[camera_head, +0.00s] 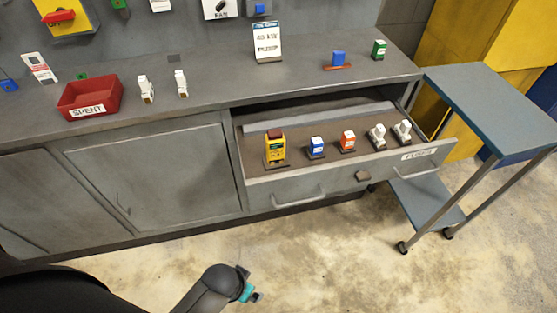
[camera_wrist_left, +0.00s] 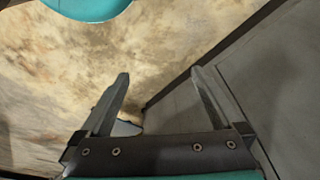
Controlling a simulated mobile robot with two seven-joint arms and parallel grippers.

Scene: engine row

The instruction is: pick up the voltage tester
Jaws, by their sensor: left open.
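The voltage tester, which I take to be the yellow device with a dark red top (camera_head: 275,150), stands upright in the open drawer (camera_head: 285,187) at its left end. My left arm comes in at the bottom of the head view, over the floor in front of the cabinet, well short of the drawer. In the left wrist view my left gripper (camera_wrist_left: 160,72) is open, with nothing between its fingers. The tester does not show in that view. My right gripper is in neither view.
In the drawer, a blue block (camera_head: 316,148), an orange block (camera_head: 348,141) and two white parts stand right of the tester. A red SPENT bin (camera_head: 90,97) is on the worktop. A blue-grey cart (camera_head: 490,100) stands right of the drawer. The floor in front is clear.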

